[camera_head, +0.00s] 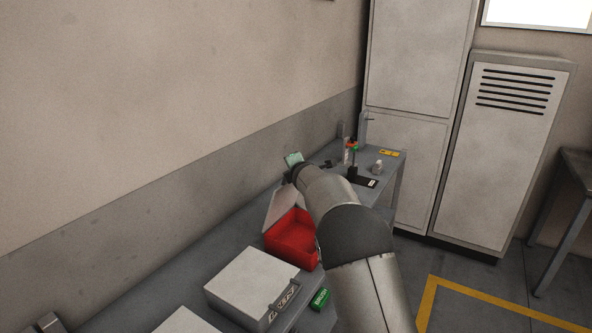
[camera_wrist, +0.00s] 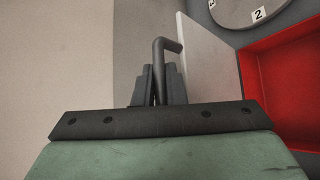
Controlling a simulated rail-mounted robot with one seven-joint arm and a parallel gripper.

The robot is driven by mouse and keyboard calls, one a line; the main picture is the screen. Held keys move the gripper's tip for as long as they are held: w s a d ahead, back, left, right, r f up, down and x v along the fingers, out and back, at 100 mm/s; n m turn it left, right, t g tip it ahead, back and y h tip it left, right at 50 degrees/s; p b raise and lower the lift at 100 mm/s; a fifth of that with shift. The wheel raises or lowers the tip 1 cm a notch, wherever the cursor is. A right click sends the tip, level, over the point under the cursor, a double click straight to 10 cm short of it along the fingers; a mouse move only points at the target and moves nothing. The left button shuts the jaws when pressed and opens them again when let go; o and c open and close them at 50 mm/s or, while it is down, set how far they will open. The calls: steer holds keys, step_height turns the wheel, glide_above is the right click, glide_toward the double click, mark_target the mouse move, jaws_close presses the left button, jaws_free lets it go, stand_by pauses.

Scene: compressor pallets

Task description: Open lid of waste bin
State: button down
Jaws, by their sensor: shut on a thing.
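The waste bin is a red open box (camera_head: 292,238) on the grey bench in the head view. Its red inside (camera_wrist: 285,85) also shows at the right of the wrist view. Its pale lid (camera_head: 285,208) stands raised on the bin's left side, and its panel (camera_wrist: 207,60) shows in the wrist view. A dark bent handle (camera_wrist: 160,55) reaches the lid's edge. My gripper (camera_wrist: 157,92) is shut on this handle, with a finger on each side. In the head view, my arm covers part of the bin, and the fingers cannot be made out.
A white box (camera_head: 246,279) with a label and a small green box (camera_head: 320,299) stand in front of the bin. Beyond it are a small bottle (camera_head: 377,167) and a dark stand (camera_head: 364,181). The wall (camera_head: 150,190) runs close along the bench's left side.

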steer(key=c, duration=1.8)
jaws_free()
steer(key=shift+o, duration=0.2)
steer(key=shift+s, duration=0.1)
steer(key=shift+s+b, duration=0.35)
steer(key=shift+b, duration=0.1)
steer(key=b+v, duration=0.6)
steer(key=v, duration=1)
steer(key=shift+s+d+r, duration=0.15)
steer(key=shift+s+r, duration=0.05)
